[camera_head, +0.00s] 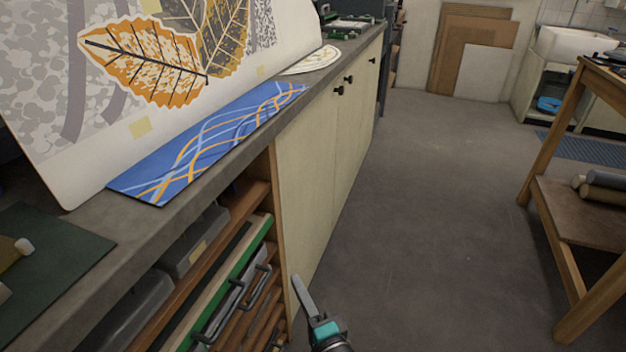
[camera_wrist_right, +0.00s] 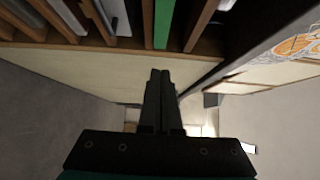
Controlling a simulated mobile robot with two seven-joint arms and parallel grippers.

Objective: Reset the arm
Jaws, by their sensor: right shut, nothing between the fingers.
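My right gripper (camera_head: 303,292) shows at the bottom of the head view, in front of the counter's cabinet side. In the right wrist view its two dark fingers (camera_wrist_right: 160,78) lie together, shut with nothing between them. It is apart from the cabinet and over the floor side. My left gripper is not in either view.
The counter (camera_head: 225,155) runs along the left, with a blue patterned sheet (camera_head: 205,140) and a large leaf picture (camera_head: 150,65) on it. Open shelves (camera_head: 215,290) hold trays below. A wooden table (camera_head: 545,150) stands at the right. The floor (camera_head: 430,220) between is clear.

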